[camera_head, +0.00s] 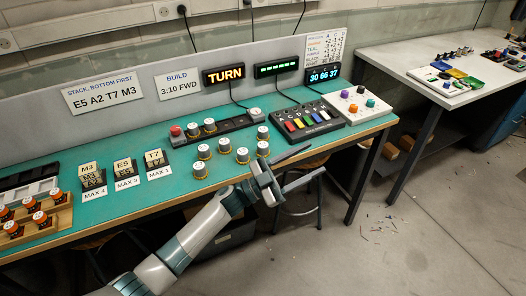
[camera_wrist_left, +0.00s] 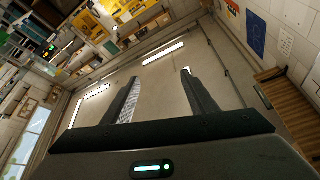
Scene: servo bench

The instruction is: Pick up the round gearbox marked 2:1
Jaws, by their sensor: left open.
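Several round gearboxes with pale tops and brass-coloured bases stand on the teal bench mat (camera_head: 140,222). Loose ones include a left gearbox (camera_head: 204,152), a middle gearbox (camera_head: 242,155), a right gearbox (camera_head: 263,148) and a front gearbox (camera_head: 200,170). Others sit in the dark rack (camera_head: 232,125) behind them. Their markings are too small to read, so I cannot tell which is 2:1. My left gripper (camera_head: 310,163) is open and empty, beyond the bench's front edge, right of the gearboxes. The left wrist view shows its spread fingers (camera_wrist_left: 158,78) with no gearbox between them. My right gripper is not in view.
Lettered blocks (camera_head: 124,167) stand on the left, near orange-topped parts in a wooden tray (camera_head: 62,222). A box of coloured keys (camera_head: 303,122) and a white knob panel (camera_head: 357,106) stand at the right. A stool (camera_head: 300,190) is below the gripper.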

